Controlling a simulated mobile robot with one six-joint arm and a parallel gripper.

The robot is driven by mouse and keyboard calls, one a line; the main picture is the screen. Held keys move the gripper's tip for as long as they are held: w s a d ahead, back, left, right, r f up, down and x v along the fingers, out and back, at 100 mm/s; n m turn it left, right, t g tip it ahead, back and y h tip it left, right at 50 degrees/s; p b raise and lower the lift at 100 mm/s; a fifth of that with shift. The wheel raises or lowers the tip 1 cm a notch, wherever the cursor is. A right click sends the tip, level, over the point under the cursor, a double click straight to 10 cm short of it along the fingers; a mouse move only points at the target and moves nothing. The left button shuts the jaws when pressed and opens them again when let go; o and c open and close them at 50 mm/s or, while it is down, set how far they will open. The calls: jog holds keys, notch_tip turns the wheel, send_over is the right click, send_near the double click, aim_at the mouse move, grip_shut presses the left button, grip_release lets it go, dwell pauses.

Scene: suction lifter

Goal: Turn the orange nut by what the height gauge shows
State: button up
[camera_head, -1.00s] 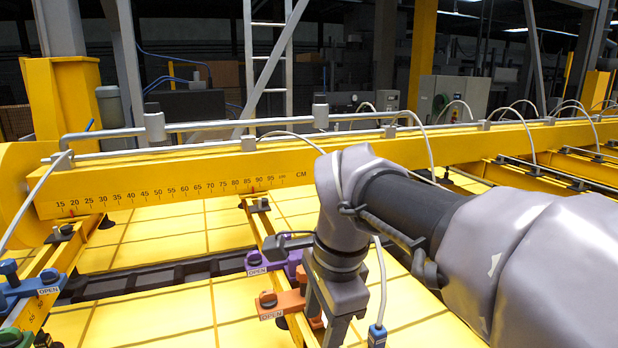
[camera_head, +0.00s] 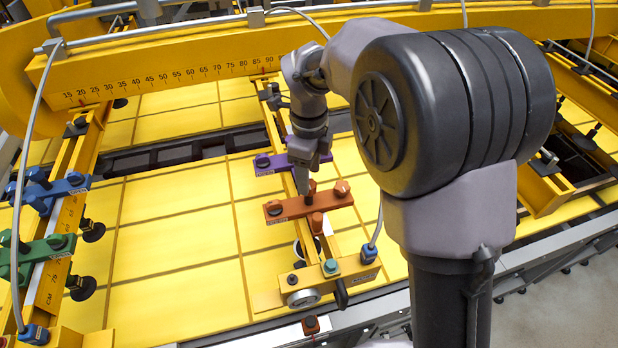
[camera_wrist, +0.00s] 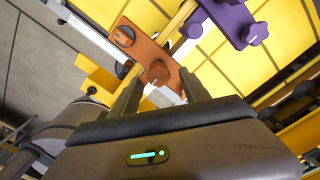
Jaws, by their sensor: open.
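The orange clamp block (camera_head: 300,208) lies across the middle yellow arm, with several orange knobs on it. I cannot tell whether the fingers touch the knob. A number scale (camera_head: 165,82) marked in tens and fives runs along the back beam; I cannot tell whether it is the height gauge.
A purple block (camera_head: 270,161) sits just behind the orange one. Blue (camera_head: 62,190) and green (camera_head: 45,255) blocks are on the left arm. A yellow end piece with a round grey dial or wheel (camera_head: 303,298) is in front. Yellow panels (camera_head: 170,230) lie flat between the arms.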

jog(key=shift+s+f, duration=0.2)
jog(key=shift+f, duration=0.3)
jog(key=shift+s+f, duration=0.15)
jog(key=shift+f, duration=0.3)
jog(key=shift+w+f, duration=0.3)
jog(key=shift+f, duration=0.05)
jog(key=shift+s, duration=0.1)
jog(key=c, duration=0.4)
grip_shut()
